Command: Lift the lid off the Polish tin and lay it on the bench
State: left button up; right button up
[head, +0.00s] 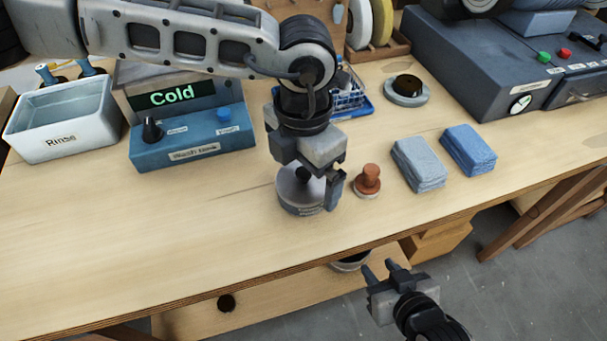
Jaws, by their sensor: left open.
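The Polish tin (302,208) is a round grey tin on the bench (180,240), near its front edge. Its grey lid (287,186) is on top, with a dark knob (303,174) at the centre. The small label on the tin's side is too small to read. My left gripper (312,180) points down over the tin, open, with one finger at the right of the knob. The other finger is mostly hidden, and I cannot tell whether either touches the lid. My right gripper (381,267) is open and empty, in front of the bench edge.
A brown knobbed stamp-like piece (367,182) stands close right of the tin. Grey cloths (418,164) and blue cloths (468,150) lie farther right. The blue wash unit (193,140) and Rinse tub (62,128) stand left. The bench's front left is clear.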

pick_arm(q)
jog(key=shift+c, duration=0.3)
jog(key=c, duration=0.9)
jog(key=shift+r, duration=0.1)
